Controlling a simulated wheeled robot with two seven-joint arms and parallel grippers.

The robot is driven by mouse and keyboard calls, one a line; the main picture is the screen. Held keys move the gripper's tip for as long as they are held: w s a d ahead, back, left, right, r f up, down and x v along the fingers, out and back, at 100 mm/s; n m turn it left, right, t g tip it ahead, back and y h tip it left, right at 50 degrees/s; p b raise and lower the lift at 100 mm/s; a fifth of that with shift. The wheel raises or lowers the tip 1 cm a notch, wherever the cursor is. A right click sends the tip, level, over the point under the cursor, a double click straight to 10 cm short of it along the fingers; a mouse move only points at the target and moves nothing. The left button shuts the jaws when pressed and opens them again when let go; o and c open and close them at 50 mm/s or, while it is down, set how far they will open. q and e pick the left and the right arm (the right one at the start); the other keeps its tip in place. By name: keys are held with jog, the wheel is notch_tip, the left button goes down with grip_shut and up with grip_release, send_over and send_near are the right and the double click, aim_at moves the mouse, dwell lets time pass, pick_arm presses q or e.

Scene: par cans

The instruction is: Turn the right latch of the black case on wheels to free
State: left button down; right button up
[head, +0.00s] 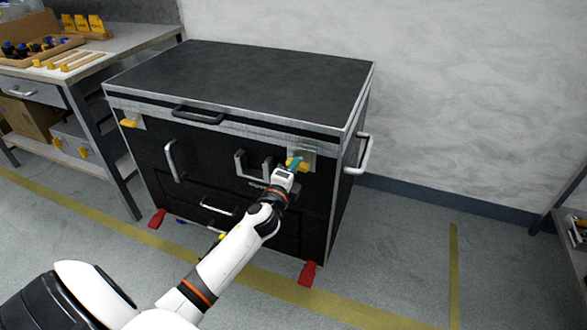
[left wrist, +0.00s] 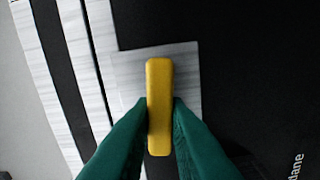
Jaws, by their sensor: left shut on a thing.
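The black case on wheels (head: 240,80) stands against the wall with its lid down. Its right latch is a yellow handle (left wrist: 159,85) on a square metal plate (left wrist: 128,68); in the head view the latch (head: 303,165) shows partly behind my gripper. My left gripper (head: 294,167) has green fingers, one on each side of the yellow handle, and is shut on it; the fingers also show in the left wrist view (left wrist: 159,125). The left latch (head: 129,123) is yellow and sits near the case's left front edge, roughly level. My right gripper is not in view.
A workbench (head: 125,38) with a wooden tray and yellow parts stands left of the case. Metal handles (head: 171,160) stick out from the case front and its right side (head: 363,155). Red wheel parts (head: 308,273) show at the floor.

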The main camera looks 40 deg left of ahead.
pick_arm(q)
jog(key=shift+f+n, duration=0.1)
jog(key=shift+n, duration=0.8)
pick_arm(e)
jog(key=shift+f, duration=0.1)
pick_arm(q)
jog(key=c, duration=1.4)
grip_release()
jog(key=shift+s, duration=0.15)
